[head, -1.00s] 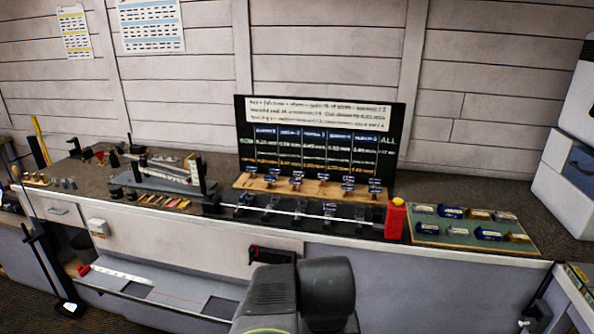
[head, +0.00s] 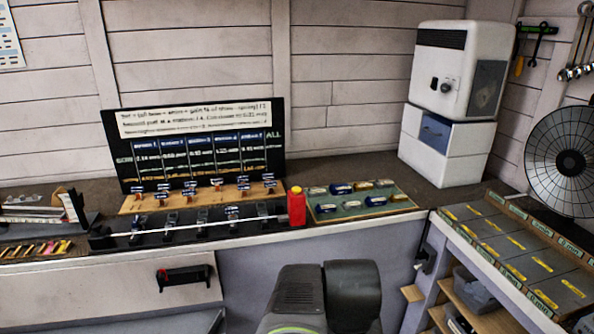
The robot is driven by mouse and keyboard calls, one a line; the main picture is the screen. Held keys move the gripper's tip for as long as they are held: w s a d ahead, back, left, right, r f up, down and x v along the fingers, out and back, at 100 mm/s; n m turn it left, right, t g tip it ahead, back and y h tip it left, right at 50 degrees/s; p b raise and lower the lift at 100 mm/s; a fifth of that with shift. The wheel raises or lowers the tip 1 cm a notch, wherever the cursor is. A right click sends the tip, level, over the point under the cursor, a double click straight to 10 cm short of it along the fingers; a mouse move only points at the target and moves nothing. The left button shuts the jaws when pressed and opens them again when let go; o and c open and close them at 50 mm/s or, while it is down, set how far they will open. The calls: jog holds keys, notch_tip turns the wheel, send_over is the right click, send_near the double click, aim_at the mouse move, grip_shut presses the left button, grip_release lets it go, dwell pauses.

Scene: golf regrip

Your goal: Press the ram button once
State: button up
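I cannot pick out a ram button in this view; nothing at this size reads clearly as one. A white boxy unit (head: 459,72) with a dark grille, a small dark knob and a dark side panel stands at the back right. It rests on a white cabinet (head: 470,155) with a blue front panel. A shaft (head: 170,229) lies across a row of black holders (head: 130,238) on the bench. Only dark links of my own arm show at the bottom middle. My gripper is not in view.
A red bottle (head: 296,207) with a yellow cap stands beside a green tray (head: 332,217) of small boxes. A black chart board (head: 200,150) stands behind. At right are a lower shelf unit with grey bins (head: 520,262) and a round wire-fronted dish (head: 563,160). Bench before the white cabinet is clear.

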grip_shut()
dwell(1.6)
